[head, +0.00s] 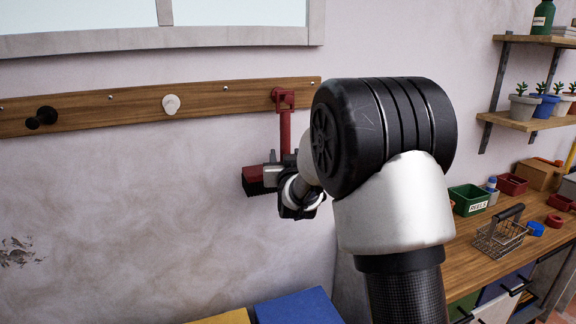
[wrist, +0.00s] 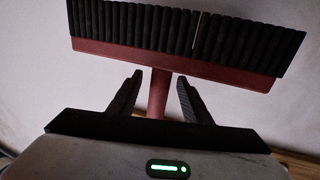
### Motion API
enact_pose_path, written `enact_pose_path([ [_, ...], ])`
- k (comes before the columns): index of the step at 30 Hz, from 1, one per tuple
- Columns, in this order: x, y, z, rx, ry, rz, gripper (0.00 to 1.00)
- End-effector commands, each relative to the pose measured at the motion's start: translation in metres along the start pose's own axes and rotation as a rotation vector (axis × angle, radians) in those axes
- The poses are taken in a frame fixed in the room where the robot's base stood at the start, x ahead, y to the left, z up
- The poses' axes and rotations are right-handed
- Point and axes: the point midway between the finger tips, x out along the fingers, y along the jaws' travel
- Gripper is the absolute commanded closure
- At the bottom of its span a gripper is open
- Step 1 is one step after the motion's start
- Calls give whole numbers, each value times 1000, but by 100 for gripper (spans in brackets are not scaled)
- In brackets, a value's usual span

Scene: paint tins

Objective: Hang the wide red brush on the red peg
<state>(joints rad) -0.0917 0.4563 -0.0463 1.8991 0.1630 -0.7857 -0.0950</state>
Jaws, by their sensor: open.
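The wide red brush (head: 286,128) hangs upright against the rail, its head low and its handle up. The square loop at the handle's top appears to be around the red peg (head: 276,93); the exact contact is too small to tell. Its red head with dark bristles also shows in the wrist view (wrist: 170,58). My gripper (head: 274,170) is at the lower handle, just by the brush head. In the wrist view my gripper (wrist: 160,82) is open, its fingers standing on both sides of the handle with gaps. My wrist hides part of the brush head in the head view.
The wooden rail (head: 215,101) also bears a white peg (head: 171,104) and a black peg (head: 42,117), both bare. A workbench (head: 470,250) with a green bin (head: 470,200) and wire basket (head: 500,238) stands at right. Blue (head: 297,308) and yellow (head: 222,318) surfaces lie below.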

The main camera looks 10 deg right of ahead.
Motion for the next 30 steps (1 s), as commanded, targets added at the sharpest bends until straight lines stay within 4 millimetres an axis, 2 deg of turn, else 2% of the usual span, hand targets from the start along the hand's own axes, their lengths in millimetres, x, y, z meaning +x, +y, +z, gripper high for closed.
enact_pose_path([
  [5,-31,-1,-1,1,2,-1,56],
  [12,-91,-1,-1,0,3,-2,56],
  [18,-135,0,-2,1,3,-1,56],
  [24,-162,0,-1,0,4,-1,56],
  [30,-173,-1,-2,7,-37,-13,56],
])
